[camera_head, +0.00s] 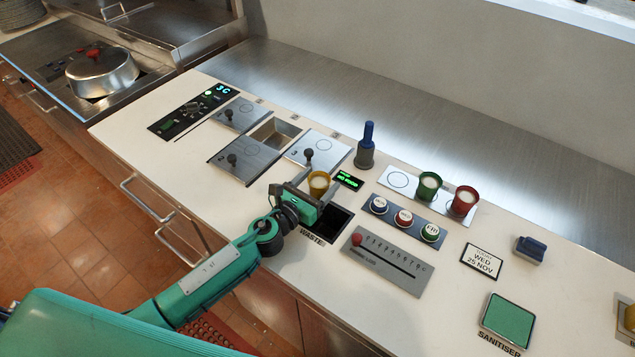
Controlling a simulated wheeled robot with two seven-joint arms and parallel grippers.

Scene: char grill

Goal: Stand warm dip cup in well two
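A yellow cup (319,182) with pale contents is upright between the fingers of my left gripper (318,190), which looks shut on it. The gripper is beside the dark waste opening (336,222), just in front of the well lids. An open metal well (277,131) shows between the lids; its number is not clear. Lids with black knobs cover the places around it: one at back left (238,114), one at front left (240,162), one at right (318,146). A green cup (428,185) and a red cup (464,200) stand on a marked plate to the right. My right gripper is out of view.
A button panel (404,218) and a slider panel (388,262) lie right of the waste opening. A date card (482,262), a blue-handled block (529,249) and a green sanitiser pad (508,319) are farther right.

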